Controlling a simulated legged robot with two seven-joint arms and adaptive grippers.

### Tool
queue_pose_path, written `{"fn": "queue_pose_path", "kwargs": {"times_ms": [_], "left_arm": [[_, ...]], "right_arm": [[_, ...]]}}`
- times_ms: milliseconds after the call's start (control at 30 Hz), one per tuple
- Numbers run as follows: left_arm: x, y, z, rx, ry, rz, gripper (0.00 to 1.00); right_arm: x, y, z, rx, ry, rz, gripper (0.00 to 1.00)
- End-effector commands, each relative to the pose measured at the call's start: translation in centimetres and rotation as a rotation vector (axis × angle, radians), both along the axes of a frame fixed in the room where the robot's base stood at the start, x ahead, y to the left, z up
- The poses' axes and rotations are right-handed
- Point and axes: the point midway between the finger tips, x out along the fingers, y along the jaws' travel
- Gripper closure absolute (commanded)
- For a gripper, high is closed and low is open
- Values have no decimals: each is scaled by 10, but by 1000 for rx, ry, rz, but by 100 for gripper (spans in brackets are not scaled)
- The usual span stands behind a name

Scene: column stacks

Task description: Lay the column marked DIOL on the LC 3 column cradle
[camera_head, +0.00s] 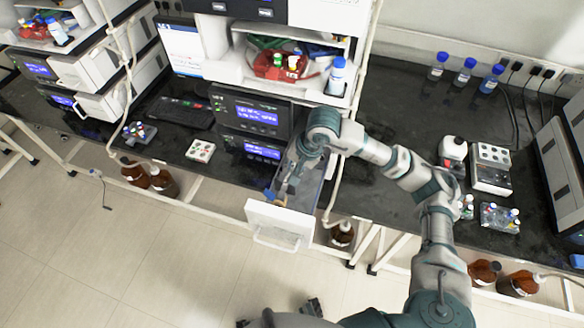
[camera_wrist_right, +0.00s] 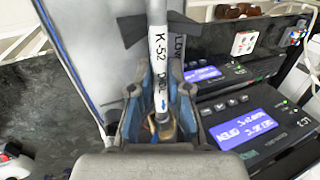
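In the head view the right gripper (camera_head: 285,180) is inside an open drawer (camera_head: 278,228) with a white front. The instrument beside it in the wrist view bears an LC 3 mark (camera_wrist_right: 302,118). The cradle cannot be clearly made out, nor whether the column touches it.
Stacked dark modules with lit displays (camera_head: 258,113) stand left of the drawer. A tray with red items (camera_head: 280,66) and a blue-capped bottle (camera_head: 337,76) sit above. A white rack (camera_head: 200,151) stands on the bench at left. Brown bottles (camera_head: 342,235) stand below.

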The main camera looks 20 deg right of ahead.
Motion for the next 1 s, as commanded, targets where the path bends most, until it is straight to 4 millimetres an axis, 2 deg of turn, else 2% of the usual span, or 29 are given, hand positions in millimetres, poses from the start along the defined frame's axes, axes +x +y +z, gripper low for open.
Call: {"fn": "queue_pose_path", "kwargs": {"times_ms": [33,100,367,467,567,900,1000], "left_arm": [[0,0,0,0,0,0,63],[0,0,0,0,0,0,63],[0,0,0,0,0,0,63],[0,0,0,0,0,0,63],[0,0,0,0,0,0,63],[0,0,0,0,0,0,63],[0,0,0,0,0,0,63]], "right_arm": [[0,0,1,0,-1,0,68],[0,0,1,0,-1,0,56],[0,0,0,-1,1,0,56],[-1,-2,6,-1,-1,0,56],[-3,-6,20,0,-3,-1,56],[-17,-27,89,1,-3,-1,56],[-19,-31,102,0,-1,-1,56]]}}
